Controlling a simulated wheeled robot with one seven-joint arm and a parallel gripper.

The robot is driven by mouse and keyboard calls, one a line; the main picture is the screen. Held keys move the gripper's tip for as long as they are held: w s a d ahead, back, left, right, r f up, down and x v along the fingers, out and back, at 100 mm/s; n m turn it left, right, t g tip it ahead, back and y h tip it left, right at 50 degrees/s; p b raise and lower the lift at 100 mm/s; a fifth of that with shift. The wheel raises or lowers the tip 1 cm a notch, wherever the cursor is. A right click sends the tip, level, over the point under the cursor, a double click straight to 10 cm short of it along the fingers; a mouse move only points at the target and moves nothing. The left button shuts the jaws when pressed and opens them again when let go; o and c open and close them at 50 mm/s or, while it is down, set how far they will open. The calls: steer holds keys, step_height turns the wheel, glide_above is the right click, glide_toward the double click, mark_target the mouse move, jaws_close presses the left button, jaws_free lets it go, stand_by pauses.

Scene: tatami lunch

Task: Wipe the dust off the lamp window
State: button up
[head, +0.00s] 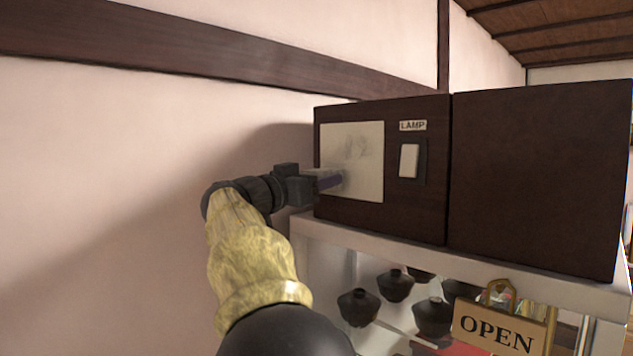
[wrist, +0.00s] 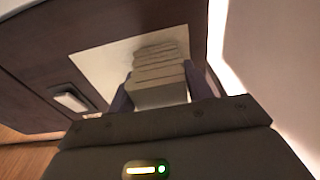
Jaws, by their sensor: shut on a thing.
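The lamp window (head: 365,180) is a cream square panel on the front of a dark wooden box. Faint grey dust smudges (head: 354,149) show on its upper middle part. My gripper (head: 335,180) is at the window's lower left, side-on in the head view. In the wrist view my gripper (wrist: 160,92) is shut on a pale, ridged pad (wrist: 160,72), perhaps a folded cloth, between its two dark fingers. The pad lies over part of the window (wrist: 98,65) and looks close to it; I cannot tell whether it touches. The head view hardly shows the pad.
A LAMP label (head: 412,126) and a white switch (head: 409,160) sit right of the window. The dark box (head: 545,170) stands on a pale-topped display case (head: 310,232) with several dark bowls and an OPEN sign (head: 497,330). A pale wall (head: 130,190) runs along the left.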

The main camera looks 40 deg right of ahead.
steer(key=shift+s, duration=0.1)
steer(key=shift+s+d+f+b, duration=0.15)
steer(key=shift+s+b, duration=0.25)
steer(key=shift+b, duration=0.45)
steer(key=shift+s+b, duration=1.1)
steer(key=shift+b, duration=0.1)
steer(key=shift+s, duration=0.3)
steer(key=shift+s+b, duration=0.6)
steer(key=shift+b, duration=0.35)
steer(key=shift+s+d+b, duration=0.2)
steer(key=shift+s+b, duration=0.6)
steer(key=shift+s, duration=0.4)
